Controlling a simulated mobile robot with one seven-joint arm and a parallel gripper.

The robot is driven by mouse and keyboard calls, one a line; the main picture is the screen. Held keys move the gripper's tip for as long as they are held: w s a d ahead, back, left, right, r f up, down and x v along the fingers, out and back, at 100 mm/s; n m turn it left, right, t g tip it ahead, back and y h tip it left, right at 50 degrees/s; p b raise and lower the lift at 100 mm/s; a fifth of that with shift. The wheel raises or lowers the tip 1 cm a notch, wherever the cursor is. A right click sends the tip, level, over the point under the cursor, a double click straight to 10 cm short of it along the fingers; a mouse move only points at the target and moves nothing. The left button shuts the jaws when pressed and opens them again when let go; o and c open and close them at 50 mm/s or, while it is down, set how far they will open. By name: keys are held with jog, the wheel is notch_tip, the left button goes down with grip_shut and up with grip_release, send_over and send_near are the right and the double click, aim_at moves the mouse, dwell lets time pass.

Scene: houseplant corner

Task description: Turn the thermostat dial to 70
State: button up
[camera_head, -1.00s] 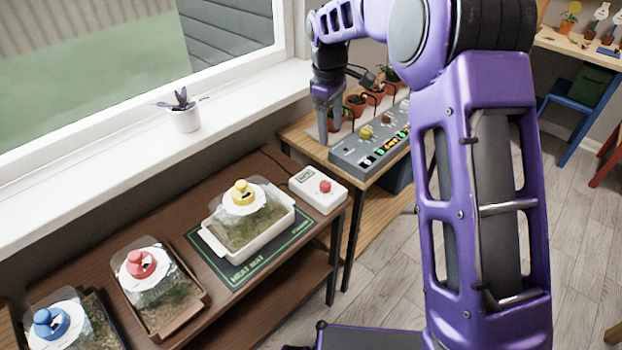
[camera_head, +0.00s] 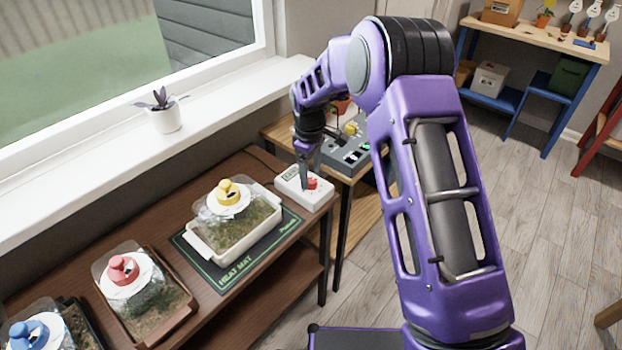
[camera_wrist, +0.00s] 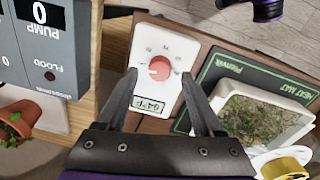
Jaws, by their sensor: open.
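The thermostat is a white box (camera_head: 318,198) with a red dial (camera_head: 313,183) at the right end of the brown bench. In the wrist view the white box (camera_wrist: 146,38) lies below my gripper, with the red dial (camera_wrist: 160,67) near its middle. A small display (camera_wrist: 151,104) is on the box; its characters are too small to read surely. My gripper (camera_wrist: 159,77) is open, pointing down, with one finger on each side of the dial in the picture. In the head view my gripper (camera_head: 308,176) is over the box. I cannot tell whether the fingers touch the dial.
A green heat mat (camera_head: 226,278) bears a cream planter tray (camera_head: 243,247) left of the thermostat. A grey control panel (camera_head: 348,156) stands on the neighbouring table at the right. Other covered planters (camera_head: 160,315) line the bench's left side.

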jog(key=shift+f, duration=0.9)
jog(key=shift+c, duration=0.3)
grip_shut()
